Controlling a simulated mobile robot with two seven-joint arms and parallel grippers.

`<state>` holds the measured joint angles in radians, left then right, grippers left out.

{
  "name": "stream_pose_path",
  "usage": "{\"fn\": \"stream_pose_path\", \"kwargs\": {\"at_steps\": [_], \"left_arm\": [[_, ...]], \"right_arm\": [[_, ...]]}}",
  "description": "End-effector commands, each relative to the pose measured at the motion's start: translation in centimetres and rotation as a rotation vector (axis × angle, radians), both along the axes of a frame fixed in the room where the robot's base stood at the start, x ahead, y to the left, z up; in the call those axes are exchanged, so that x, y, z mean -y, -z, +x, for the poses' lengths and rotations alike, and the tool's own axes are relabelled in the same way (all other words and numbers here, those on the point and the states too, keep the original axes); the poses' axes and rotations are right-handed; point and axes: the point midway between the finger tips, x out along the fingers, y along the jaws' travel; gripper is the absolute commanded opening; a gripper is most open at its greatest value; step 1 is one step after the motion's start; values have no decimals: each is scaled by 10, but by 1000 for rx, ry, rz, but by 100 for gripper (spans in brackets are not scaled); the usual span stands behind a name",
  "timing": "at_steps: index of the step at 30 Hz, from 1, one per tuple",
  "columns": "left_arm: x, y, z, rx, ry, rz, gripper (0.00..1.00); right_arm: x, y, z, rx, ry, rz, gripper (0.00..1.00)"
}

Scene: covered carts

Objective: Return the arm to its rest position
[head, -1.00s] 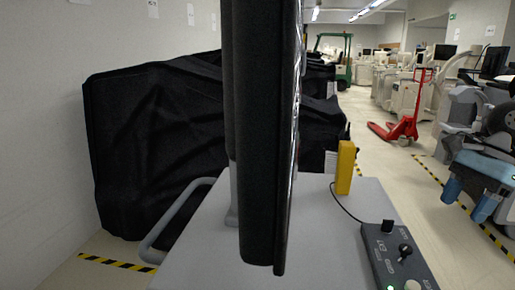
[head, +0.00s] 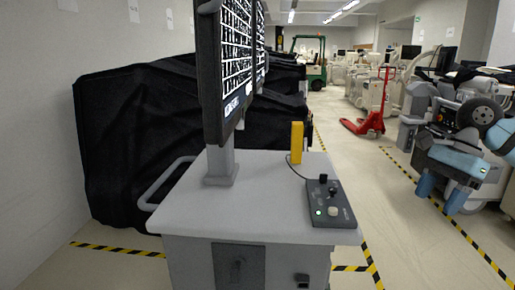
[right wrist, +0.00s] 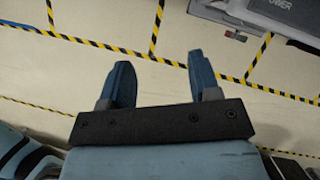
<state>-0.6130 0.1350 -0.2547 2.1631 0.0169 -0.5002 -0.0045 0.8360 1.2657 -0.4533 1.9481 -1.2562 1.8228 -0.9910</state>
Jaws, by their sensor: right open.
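My right arm shows at the right edge of the head view, in light blue and grey. Its gripper (head: 439,194) points down over the floor, right of the grey cart (head: 260,222) and apart from it. In the right wrist view my right gripper (right wrist: 161,68) shows two blue fingers spread wide, with nothing between them but floor. A corner of a grey unit marked "POWER" shows at that view's upper right. My left gripper is not in view.
The cart carries a monitor (head: 228,70), a yellow device (head: 296,143) and a control box (head: 328,203). A black-covered object (head: 130,140) stands behind it. A red pallet jack (head: 372,122) is farther back. Striped tape marks the floor; the aisle between is clear.

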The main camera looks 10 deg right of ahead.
Motion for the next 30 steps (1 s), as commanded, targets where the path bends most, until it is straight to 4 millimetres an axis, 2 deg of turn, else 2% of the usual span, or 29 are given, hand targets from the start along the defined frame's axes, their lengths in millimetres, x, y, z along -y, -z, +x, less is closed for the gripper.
{"fn": "stream_pose_path", "kwargs": {"at_steps": [1,3,5,11,15,18,20,23,26,29,30], "left_arm": [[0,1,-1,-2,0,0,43],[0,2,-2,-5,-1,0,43],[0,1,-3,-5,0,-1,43],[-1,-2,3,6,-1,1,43],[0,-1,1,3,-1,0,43],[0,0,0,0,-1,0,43],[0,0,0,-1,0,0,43],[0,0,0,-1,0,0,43],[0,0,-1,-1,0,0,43],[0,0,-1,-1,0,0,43],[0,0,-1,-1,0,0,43]], "right_arm": [[-19,14,3,-19,-3,69,57],[-45,29,7,-45,8,170,57],[-67,41,9,-72,23,264,57],[-151,79,7,-249,143,654,57],[-210,100,2,-494,334,1008,57],[-238,113,2,-731,538,1267,57],[-248,124,5,-890,681,1408,57],[-255,151,8,-1174,947,1609,57],[-255,193,6,-1480,1251,1766,57],[-252,246,-6,-1787,1580,1865,57],[-251,268,-14,1860,-1672,-1844,57]]}}
